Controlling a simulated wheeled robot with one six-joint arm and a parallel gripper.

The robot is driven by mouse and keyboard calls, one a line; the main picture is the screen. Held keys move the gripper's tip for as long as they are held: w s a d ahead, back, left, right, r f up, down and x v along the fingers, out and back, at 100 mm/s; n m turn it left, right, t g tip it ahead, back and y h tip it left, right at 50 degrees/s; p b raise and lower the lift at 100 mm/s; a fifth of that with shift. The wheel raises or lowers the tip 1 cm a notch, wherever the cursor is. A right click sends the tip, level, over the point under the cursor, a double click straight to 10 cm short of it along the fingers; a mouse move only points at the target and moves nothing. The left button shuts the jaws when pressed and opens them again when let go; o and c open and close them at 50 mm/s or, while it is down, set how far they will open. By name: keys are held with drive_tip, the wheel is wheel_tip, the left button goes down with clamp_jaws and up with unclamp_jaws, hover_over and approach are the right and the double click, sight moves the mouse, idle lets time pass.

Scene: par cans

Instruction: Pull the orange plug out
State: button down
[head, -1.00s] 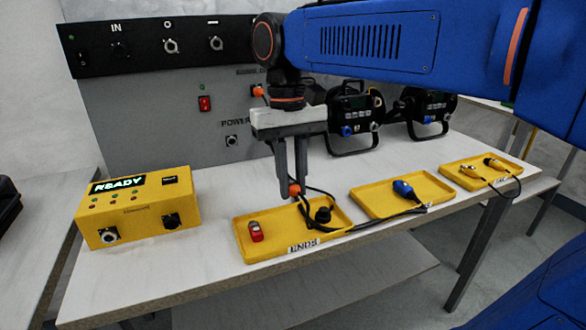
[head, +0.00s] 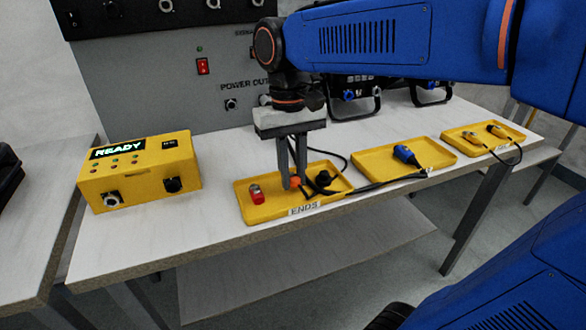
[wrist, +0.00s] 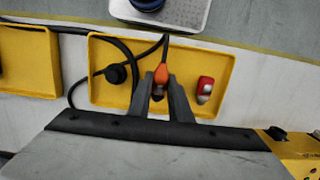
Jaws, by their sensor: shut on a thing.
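My gripper (head: 291,188) points down over the left yellow tray labelled ENDS (head: 330,205). Its fingers are shut on the orange plug (head: 295,183), low down at the tray; I cannot tell whether the plug touches the tray floor. In the wrist view the plug (wrist: 161,74) sits between the fingertips, with a black cable (wrist: 158,46) running away from its far end. No socket shows around the plug. The panel's upper socket row near the arm is partly hidden by my arm.
A red-and-silver connector (head: 257,194) and a black connector (head: 323,178) lie in the same tray, either side of the plug. A yellow READY box (head: 140,172) stands left. Trays with a blue connector (head: 405,154) and yellow connectors (head: 497,131) lie right.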

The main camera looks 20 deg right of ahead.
drive_tip(key=c, duration=1.5)
unclamp_jaws()
drive_tip(key=shift+c, duration=0.2)
